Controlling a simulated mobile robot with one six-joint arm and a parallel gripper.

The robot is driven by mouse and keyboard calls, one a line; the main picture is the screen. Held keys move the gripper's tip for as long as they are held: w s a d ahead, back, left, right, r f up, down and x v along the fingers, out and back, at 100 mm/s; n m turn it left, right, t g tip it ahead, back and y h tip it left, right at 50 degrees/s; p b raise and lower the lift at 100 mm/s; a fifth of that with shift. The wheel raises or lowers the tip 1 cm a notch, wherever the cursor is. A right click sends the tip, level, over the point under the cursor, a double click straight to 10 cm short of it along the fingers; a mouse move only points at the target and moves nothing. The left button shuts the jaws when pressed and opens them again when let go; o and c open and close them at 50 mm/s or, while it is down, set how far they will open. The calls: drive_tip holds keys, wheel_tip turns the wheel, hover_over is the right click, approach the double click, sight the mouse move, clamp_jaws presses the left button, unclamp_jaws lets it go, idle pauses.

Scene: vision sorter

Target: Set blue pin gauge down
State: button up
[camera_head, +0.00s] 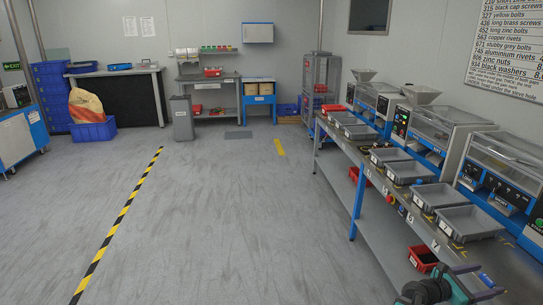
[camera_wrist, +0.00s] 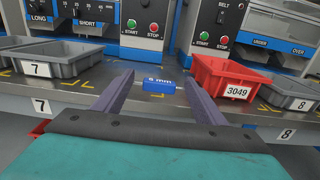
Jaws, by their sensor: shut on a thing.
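The blue pin gauge (camera_wrist: 159,86) shows in the wrist view as a short blue block with "mm" lettering and thin pale metal ends. It lies crosswise between the fingertips of my gripper (camera_wrist: 160,88), which is shut on it by its ends. Behind and below it is the grey bench top; I cannot tell whether the gauge touches the bench. In the head view my gripper (camera_head: 462,286) is at the bottom right, by the bench's front edge.
In the wrist view a grey tray (camera_wrist: 37,70) labelled 7 is left, and a red bin (camera_wrist: 227,92) labelled 3049 is right, beside a grey tray (camera_wrist: 293,103). Machines with START and STOP buttons (camera_wrist: 142,28) stand behind. Bench top between tray and red bin is clear.

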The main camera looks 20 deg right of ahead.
drive_tip(key=w+a+r+n+t, duration=0.1)
drive_tip(key=w+a+t, duration=0.1)
drive_tip(key=w+a, duration=0.35)
drive_tip(key=w+a+n+t, duration=0.2)
drive_tip(key=w, duration=0.7)
drive_tip(key=w+a+r+n+t, duration=0.1)
drive_tip(key=w+a+t, duration=0.1)
drive_tip(key=w+a, duration=0.35)
drive_tip(key=w+a+r+n+t, duration=0.1)
drive_tip(key=w+a+n+t, duration=0.4)
drive_tip(key=w+a, duration=1.05)
drive_tip(key=w+a+r+n+t+y+p, duration=0.1)
drive_tip(key=w+a+t+y, duration=0.3)
drive_tip(key=a, duration=0.8)
drive_tip(key=w+a+r+n+t+h, duration=0.1)
drive_tip(key=w+a, duration=0.4)
drive_tip(key=a, duration=0.6)
drive_tip(key=s+a, duration=0.2)
drive_tip(key=a, duration=0.5)
drive_tip(key=s+a+r, duration=0.1)
drive_tip(key=a, duration=0.7)
drive_tip(key=shift+s+r, duration=0.3)
drive_tip(key=shift+s, duration=0.1)
